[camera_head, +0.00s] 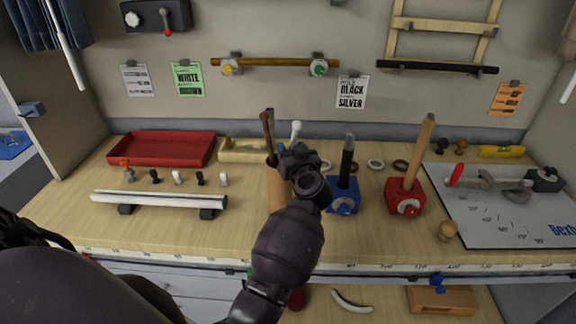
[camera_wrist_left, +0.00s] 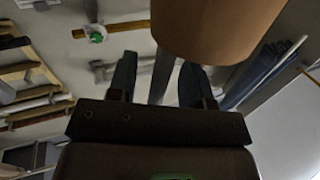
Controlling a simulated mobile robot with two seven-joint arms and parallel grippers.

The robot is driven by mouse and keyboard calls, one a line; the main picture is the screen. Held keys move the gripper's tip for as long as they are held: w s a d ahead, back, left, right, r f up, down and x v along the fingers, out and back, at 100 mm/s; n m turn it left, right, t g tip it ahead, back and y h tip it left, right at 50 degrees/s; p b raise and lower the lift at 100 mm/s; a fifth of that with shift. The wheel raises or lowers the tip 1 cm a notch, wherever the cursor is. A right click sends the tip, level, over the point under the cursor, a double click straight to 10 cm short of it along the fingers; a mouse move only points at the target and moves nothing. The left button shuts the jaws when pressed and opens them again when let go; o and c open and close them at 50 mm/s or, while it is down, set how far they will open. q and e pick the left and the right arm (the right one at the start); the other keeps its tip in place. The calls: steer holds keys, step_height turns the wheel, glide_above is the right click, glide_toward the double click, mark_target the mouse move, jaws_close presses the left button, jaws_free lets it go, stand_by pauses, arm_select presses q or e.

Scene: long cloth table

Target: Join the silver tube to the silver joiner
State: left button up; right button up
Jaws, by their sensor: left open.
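My left gripper (camera_head: 297,160) is over the middle of the table, beside the top of a brown cylindrical holder (camera_head: 275,190). In the left wrist view the fingers (camera_wrist_left: 160,85) are apart, with the holder (camera_wrist_left: 215,25) close above them. A grey strip shows between the fingers; I cannot tell if it is a tube or background. A brown rod and a pale-headed rod (camera_head: 296,130) rise by the holder. A long silver-white bar (camera_head: 158,200) lies on black supports at the left. Small joiners stand behind it, a greyish one (camera_head: 224,179) at the right end; which is silver is unclear.
A red tray (camera_head: 162,149) is at the back left. A blue block (camera_head: 343,196) and a red block (camera_head: 405,197) with upright rods stand right of my gripper. A grey board (camera_head: 500,215) fills the right end. The front left tabletop is clear.

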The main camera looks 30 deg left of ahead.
mark_target(294, 125)
arm_select(q)
jaws_close()
arm_select(e)
steer(key=shift+s+d+f, duration=0.15)
steer(key=shift+s+f, duration=0.1)
steer(key=shift+s, duration=0.25)
steer(key=shift+w, duration=0.2)
arm_select(q)
steer(key=shift+r, duration=0.5)
step_height(294, 125, up, 7)
steer(key=shift+r+p, duration=0.15)
steer(key=shift+p, duration=0.95)
step_height(294, 125, up, 12)
steer(key=p, duration=0.1)
arm_select(e)
steer(key=shift+s+r, duration=0.3)
steer(key=shift+r, duration=0.25)
steer(key=shift+s+r, duration=0.25)
steer(key=shift+r, duration=0.3)
arm_select(q)
steer(key=shift+r, duration=0.2)
